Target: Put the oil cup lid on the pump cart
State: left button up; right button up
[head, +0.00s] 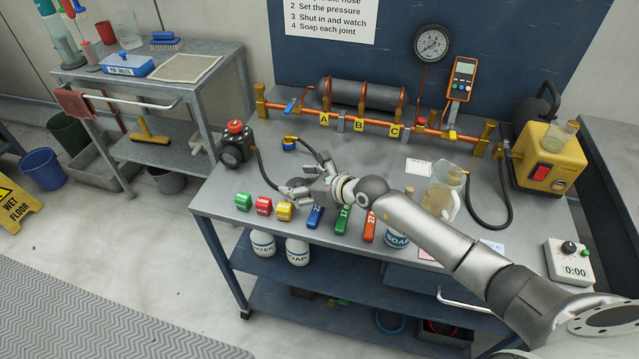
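My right gripper (286,190) reaches in from the right over the middle of the grey workbench (400,240). Its fingers are small and partly turned away, so I cannot tell whether they are open or hold something. They are just above the red and yellow tags. I cannot pick out the oil cup lid with certainty. A yellow pump (548,160) with a clear cup (565,133) on top stands at the bench's right end. A grey metal cart (200,92) stands at the left; I cannot tell if it is the pump cart. My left gripper is not in view.
A copper pipe run with a dark tank (360,94) lies along the back. A clear jug (441,190) stands beside my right forearm. Several coloured tags and handles line the front edge. A timer (568,262) sits front right. A wet floor sign (14,205) stands far left.

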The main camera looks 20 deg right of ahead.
jog(key=v, duration=1)
jog(key=shift+s+d+b, duration=0.25)
jog(key=shift+d+b, duration=0.05)
jog(key=shift+d, duration=0.05)
jog(key=shift+s+d+r, duration=0.3)
jog(key=shift+s+r, duration=0.2)
